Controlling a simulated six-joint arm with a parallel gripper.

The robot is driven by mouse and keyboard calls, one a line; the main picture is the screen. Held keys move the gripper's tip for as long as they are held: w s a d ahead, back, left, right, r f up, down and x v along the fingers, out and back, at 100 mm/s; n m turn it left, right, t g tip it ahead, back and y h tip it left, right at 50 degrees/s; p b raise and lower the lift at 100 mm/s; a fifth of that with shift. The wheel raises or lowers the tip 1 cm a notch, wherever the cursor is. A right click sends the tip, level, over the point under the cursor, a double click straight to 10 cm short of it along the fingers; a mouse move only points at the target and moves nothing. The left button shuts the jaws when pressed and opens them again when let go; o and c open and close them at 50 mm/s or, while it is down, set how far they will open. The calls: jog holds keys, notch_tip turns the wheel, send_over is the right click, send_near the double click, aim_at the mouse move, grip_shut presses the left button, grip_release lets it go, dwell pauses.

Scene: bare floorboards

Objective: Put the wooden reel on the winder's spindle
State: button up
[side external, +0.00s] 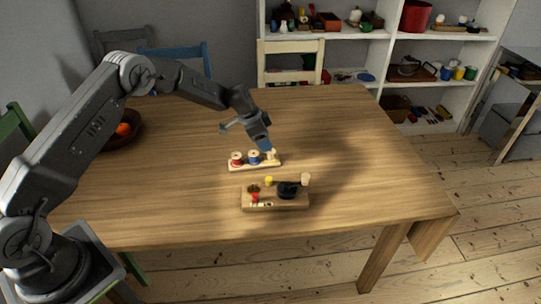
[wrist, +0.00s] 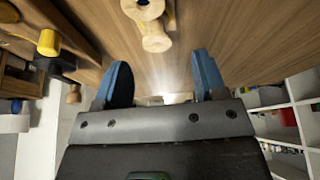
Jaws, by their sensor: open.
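A pale wooden reel (side external: 271,155) stands at the right end of a small light wooden rack (side external: 240,168). My gripper (side external: 266,149) is right above that end, with its blue fingers pointing down. In the wrist view the reel (wrist: 155,42) shows at the top, beyond the open fingers (wrist: 162,82); nothing is between them. The winder appears to be the brown board (side external: 275,206) in front of the rack, with a black part (side external: 287,190), a yellow knob (side external: 269,181) and a pale wooden knob (side external: 306,179). I cannot tell which part is the spindle.
A dark bowl (side external: 122,138) with orange fruit is at the far left. The table's right side is clear. Chairs and white shelves stand behind.

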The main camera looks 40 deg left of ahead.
aim_at(270, 152)
jog(key=shift+x, duration=3)
jog(key=shift+s+d, duration=0.1)
jog(key=shift+c, duration=0.2)
jog(key=c, duration=1)
jog(key=shift+o, duration=0.2)
notch_tip(270, 152, up, 4)
jog(key=shift+r, duration=0.1)
jog(key=s+a+r, duration=0.6)
jog(key=a+r, duration=0.1)
jog(key=a, duration=0.3)
jog(key=s+d+m+g, duration=0.1)
jog(key=s+d+m, duration=0.1)
jog(key=d, duration=0.3)
jog(key=s+d+m+h, duration=0.1)
jog(key=s+d+m, duration=0.2)
jog(key=s+d, duration=0.1)
jog(key=s+d+m+g, duration=0.1)
jog(key=s+d+m, duration=0.1)
jog(key=d, duration=0.4)
jog(key=shift+s+d+f+m+g, duration=0.2)
jog(key=shift+s+f+m+g, duration=0.15)
jog(key=shift+s, duration=0.2)
